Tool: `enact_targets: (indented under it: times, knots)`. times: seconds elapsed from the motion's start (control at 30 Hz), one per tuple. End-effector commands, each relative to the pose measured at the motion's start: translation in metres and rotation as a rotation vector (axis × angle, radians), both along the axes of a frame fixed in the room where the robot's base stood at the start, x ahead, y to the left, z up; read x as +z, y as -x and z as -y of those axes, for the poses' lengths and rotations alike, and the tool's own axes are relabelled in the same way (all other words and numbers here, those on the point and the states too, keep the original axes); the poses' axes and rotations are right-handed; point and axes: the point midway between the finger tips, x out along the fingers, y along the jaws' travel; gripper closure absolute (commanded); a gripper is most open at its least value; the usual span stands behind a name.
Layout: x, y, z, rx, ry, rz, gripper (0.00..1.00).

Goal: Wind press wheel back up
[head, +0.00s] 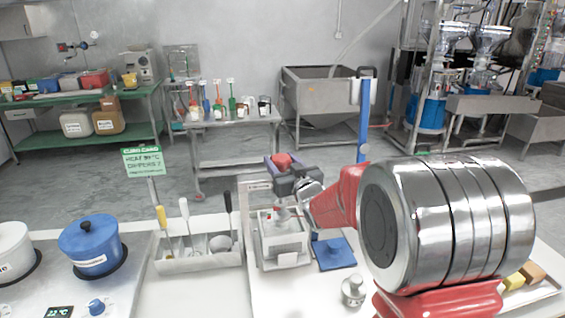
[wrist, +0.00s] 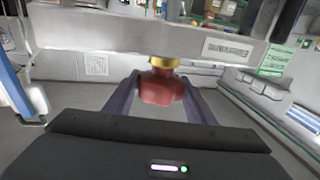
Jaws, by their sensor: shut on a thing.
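The press (head: 283,240) stands on the counter, a grey frame with a white box-like body. My gripper (head: 284,172) is shut on the red knob above the press. My gripper and arm hide part of the press's upper frame in the head view.
A blue plate (head: 334,254) and a small metal weight (head: 353,291) lie right of the press. A utensil caddy (head: 198,258) and a blue pot (head: 90,246) stand to the left. A blue post (head: 364,120) rises behind my arm.

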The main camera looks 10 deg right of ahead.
Motion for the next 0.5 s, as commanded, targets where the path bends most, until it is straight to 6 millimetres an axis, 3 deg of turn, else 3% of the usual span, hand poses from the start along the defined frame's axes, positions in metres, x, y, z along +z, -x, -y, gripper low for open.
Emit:
enact_targets:
  times: [0.5]
  knots:
    - [0.0003, -0.0008, 0.0029, 0.207, 0.000, 0.001, 0.73]
